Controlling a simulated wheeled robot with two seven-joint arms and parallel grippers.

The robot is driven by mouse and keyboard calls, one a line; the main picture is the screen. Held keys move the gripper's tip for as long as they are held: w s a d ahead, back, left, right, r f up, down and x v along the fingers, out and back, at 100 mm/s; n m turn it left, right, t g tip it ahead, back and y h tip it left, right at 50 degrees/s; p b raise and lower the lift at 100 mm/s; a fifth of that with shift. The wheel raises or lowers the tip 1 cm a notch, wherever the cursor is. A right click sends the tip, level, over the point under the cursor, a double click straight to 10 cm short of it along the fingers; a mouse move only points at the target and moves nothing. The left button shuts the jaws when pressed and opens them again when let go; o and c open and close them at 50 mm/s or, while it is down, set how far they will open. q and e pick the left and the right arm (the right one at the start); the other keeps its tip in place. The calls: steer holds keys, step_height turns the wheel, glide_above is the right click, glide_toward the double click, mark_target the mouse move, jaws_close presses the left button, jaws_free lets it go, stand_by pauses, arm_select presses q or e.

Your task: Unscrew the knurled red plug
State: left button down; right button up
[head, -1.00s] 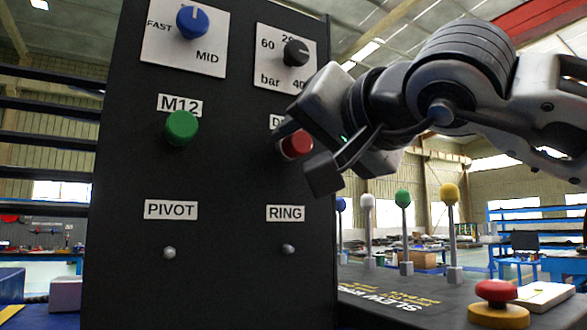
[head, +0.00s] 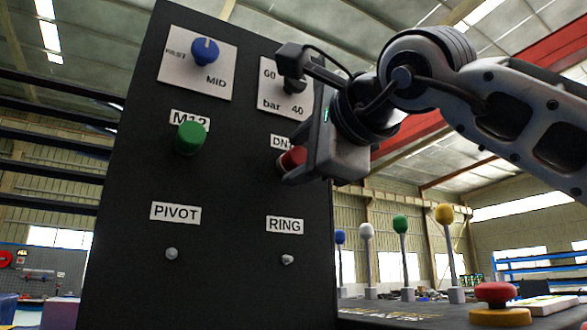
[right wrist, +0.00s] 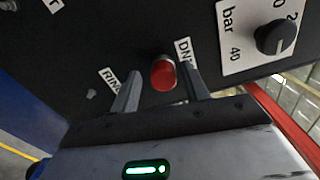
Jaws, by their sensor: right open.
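The red plug (head: 290,160) sits on the dark panel (head: 230,180) under a label reading "DN", partly hidden by my right gripper in the head view. In the right wrist view the red plug (right wrist: 163,73) shows between the two finger tips. My right gripper (head: 293,116) is open, with one finger above and one near the plug's lower side in the head view. In the right wrist view the open fingers (right wrist: 160,68) stand on either side of the plug; I cannot tell whether they touch it. My left gripper is not in view.
A green plug (head: 190,138) labelled M12 sits left of it. A blue dial (head: 205,51) and a black bar knob (right wrist: 275,37) are above. Small metal pins (head: 171,254) sit below. A red mushroom button (head: 497,293) and several coloured-ball levers (head: 401,225) stand at right.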

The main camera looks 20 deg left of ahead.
steer(key=shift+f+m+b, duration=0.1)
steer(key=shift+m+b, duration=0.2)
steer(key=shift+m, duration=0.6)
steer(key=m, duration=0.2)
steer(key=shift+s+d+r+m, duration=0.2)
steer(key=shift+r+m, duration=0.05)
steer(key=shift+m, duration=0.05)
steer(key=shift+w+d, duration=0.2)
jaws_close()
